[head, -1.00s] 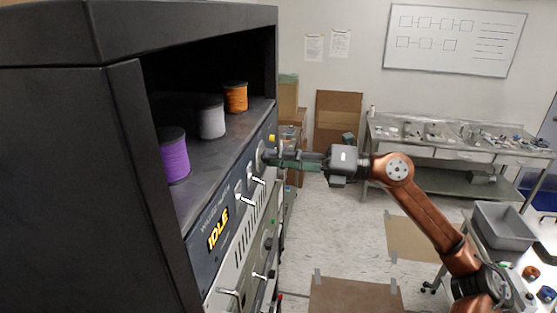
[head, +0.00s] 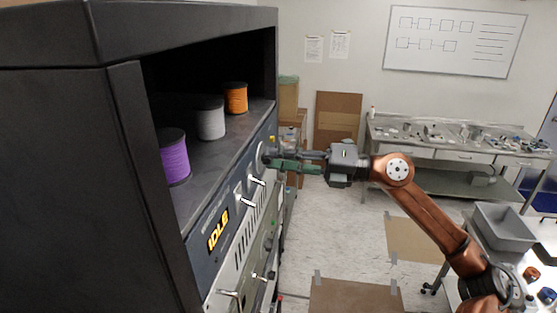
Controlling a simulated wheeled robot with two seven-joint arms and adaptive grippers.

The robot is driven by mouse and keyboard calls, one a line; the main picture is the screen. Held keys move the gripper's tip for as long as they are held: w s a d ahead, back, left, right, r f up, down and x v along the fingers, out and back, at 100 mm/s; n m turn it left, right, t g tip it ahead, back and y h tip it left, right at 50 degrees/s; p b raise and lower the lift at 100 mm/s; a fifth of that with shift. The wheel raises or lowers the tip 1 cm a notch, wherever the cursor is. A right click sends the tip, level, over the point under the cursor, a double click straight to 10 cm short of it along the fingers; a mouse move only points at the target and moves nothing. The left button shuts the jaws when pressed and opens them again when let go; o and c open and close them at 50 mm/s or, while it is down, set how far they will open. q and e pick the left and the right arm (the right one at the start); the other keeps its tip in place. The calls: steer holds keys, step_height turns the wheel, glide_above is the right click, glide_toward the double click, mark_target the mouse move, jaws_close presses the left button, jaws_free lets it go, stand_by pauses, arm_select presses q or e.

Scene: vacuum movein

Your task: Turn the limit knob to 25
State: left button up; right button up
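The dark control panel (head: 205,258) of the black cabinet faces right and reads IDLE on its display (head: 218,231). A round knob (head: 261,158) sits at the panel's far end. My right gripper (head: 268,162) reaches it from the right with its fingers at the knob. The fingers look spread apart, one above the other, but their tips overlap the knob, so contact is unclear. The knob's scale and any number on it are too small to read. I cannot tell which label the knob carries. My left gripper is not in view.
Purple (head: 174,158), grey (head: 211,118) and orange (head: 236,98) spools stand in the cabinet's open bay. White levers (head: 247,202) stick out of the panel nearer me. A metal workbench (head: 455,150) stands at the back right. The floor right of the cabinet is open.

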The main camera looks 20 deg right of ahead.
steer(key=o, duration=0.4)
steer(key=v, duration=1.2)
stand_by(0.4)
